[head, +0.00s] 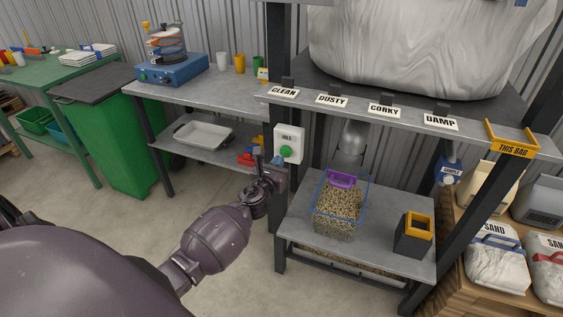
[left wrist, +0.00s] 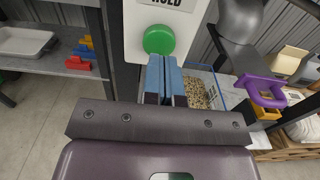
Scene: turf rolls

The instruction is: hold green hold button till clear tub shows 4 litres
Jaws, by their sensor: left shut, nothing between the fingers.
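The green hold button (head: 285,150) sits on a white box marked HOLD (head: 293,136), fixed to the dark post. In the left wrist view the green button (left wrist: 159,39) is just beyond my fingertips. My left gripper (head: 277,161) is shut and empty, its blue fingers (left wrist: 165,72) together in front of the button's lower edge. I cannot tell whether they touch it. The clear tub (head: 338,212) stands on the lower shelf under a grey spout (head: 353,138), holding speckled grains up to near a purple piece (head: 342,179). I cannot read its litre marks. My right gripper is not in view.
A dark box with a yellow rim (head: 413,234) stands right of the tub. Labels CLEAN, DUSTY, CORKY and DAMP line the upper shelf edge. Red, yellow and blue blocks (head: 252,155) lie left of the post. Sand bags (head: 497,262) are at right.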

